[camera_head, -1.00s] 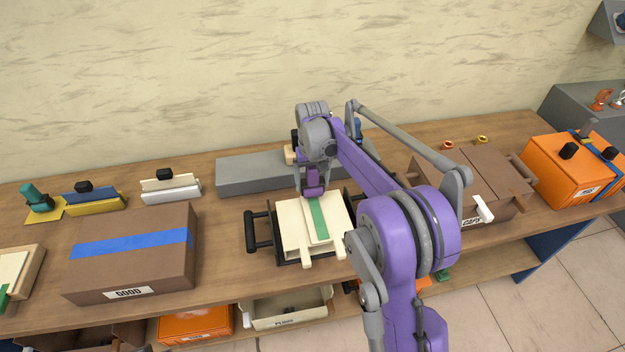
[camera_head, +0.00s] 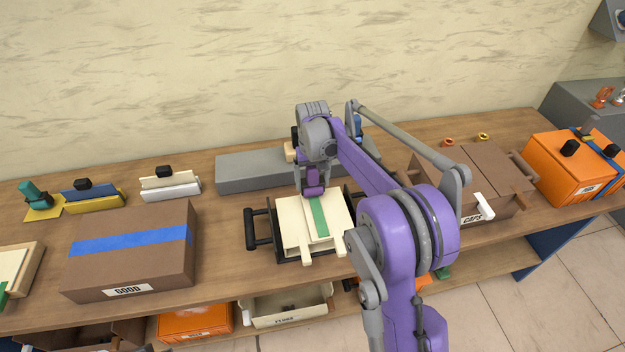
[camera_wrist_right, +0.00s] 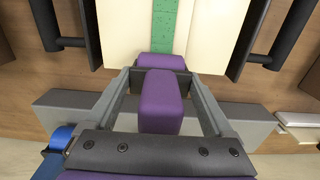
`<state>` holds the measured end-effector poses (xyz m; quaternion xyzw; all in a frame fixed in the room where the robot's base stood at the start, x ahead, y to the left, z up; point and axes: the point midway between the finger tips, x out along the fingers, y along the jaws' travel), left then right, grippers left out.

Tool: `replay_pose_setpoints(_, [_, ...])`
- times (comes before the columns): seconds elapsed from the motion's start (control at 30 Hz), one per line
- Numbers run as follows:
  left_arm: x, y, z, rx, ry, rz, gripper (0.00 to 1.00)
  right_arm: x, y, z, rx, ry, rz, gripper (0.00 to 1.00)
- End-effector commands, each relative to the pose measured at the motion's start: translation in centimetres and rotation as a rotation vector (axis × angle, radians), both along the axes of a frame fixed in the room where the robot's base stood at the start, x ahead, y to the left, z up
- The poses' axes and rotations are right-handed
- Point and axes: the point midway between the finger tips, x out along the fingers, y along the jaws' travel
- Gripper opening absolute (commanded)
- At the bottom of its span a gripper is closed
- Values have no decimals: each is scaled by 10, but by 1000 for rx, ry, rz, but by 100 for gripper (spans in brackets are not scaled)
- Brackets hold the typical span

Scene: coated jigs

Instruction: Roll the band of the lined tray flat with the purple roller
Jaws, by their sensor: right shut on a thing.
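The lined tray (camera_head: 291,225) is cream with a green band (camera_head: 320,218) along its middle, and sits in a dark frame with black handles. The band runs from near my gripper toward the front and looks to lie along the surface. My right gripper (camera_head: 313,190) is at the far end of the band, over the tray's back edge. In the right wrist view, purple blocks (camera_wrist_right: 160,100) show between the grey links, just at the end of the green band (camera_wrist_right: 165,25). The gripper is shut on the purple roller, whose shape is mostly hidden. My left gripper is out of view.
A grey block (camera_head: 240,175) lies behind the tray. A brown box marked GOOD (camera_head: 130,265) stands left, a brown CAPS box (camera_head: 455,175) right, and an orange box (camera_head: 560,165) farther right. Bare tabletop (camera_head: 220,240) lies between the GOOD box and the tray.

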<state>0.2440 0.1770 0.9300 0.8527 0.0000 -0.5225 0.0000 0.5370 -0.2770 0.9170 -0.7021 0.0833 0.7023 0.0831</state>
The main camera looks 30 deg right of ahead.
Motion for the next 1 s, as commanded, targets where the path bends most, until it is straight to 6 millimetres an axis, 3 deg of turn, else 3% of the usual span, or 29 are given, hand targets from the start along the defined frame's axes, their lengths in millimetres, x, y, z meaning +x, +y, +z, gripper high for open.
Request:
replay_pose_setpoints(0.33, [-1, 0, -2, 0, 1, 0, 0, -2, 0, -3, 0, 0, 0, 0])
replay_pose_setpoints(1.0, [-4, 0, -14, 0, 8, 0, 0, -38, 9, -3, 0, 0, 0, 0])
